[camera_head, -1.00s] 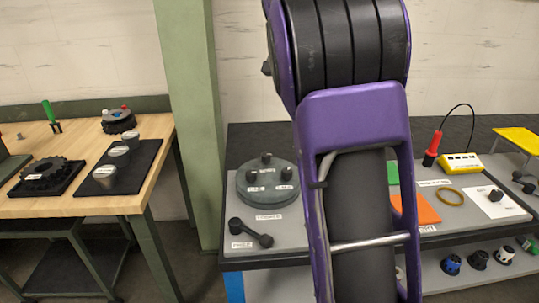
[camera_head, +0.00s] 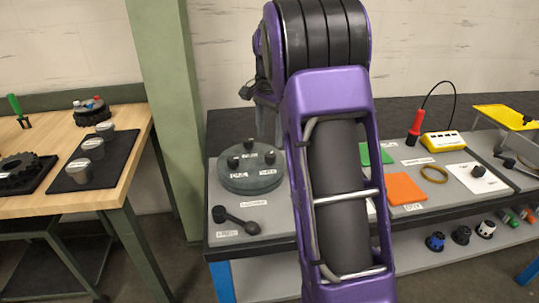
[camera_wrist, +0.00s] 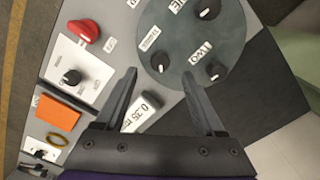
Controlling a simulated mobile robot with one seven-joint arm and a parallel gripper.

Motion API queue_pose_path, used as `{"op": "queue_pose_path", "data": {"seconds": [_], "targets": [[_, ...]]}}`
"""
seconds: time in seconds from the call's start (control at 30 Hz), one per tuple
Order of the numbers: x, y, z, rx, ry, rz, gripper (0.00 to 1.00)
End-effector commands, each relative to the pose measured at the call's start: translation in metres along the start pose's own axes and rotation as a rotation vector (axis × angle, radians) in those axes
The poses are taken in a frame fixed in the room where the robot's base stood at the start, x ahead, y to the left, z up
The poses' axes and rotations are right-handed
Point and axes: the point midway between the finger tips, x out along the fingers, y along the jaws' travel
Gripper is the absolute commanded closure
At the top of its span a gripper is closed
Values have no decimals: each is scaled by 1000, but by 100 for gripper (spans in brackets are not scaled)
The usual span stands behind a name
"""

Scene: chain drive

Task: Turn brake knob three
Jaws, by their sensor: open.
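A round grey-green disc (camera_head: 251,181) stands at the left of the grey bench and carries three black knobs. In the wrist view the disc (camera_wrist: 182,42) fills the upper middle. One knob (camera_wrist: 160,62) has a longer label that seems to read THREE; another (camera_wrist: 215,70) is labelled TWO, and the third (camera_wrist: 208,8) is at the top edge. My gripper (camera_wrist: 160,74) is open and empty. In the picture its fingertips lie either side of the THREE knob; their height above it is unclear.
A black lever (camera_head: 237,221) lies in front of the disc. A red knob (camera_wrist: 83,33), a white plate with a black knob (camera_wrist: 72,76) and an orange card (camera_wrist: 57,113) sit to one side. A white 0.35 label (camera_wrist: 140,112) shows between my fingers.

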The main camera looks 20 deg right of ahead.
Motion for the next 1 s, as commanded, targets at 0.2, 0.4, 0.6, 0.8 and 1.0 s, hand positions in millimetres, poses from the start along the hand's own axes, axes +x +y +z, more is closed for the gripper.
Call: {"op": "queue_pose_path", "data": {"seconds": [0.2, 0.4, 0.6, 0.8, 1.0], "targets": [[42, 0, 0, 0, -1, 1, 29], [59, 0, 0, 0, -1, 1, 29], [62, 0, 0, 0, 0, 0, 29], [62, 0, 0, 0, 0, 0, 42], [62, 0, 0, 0, 1, 0, 78]]}}
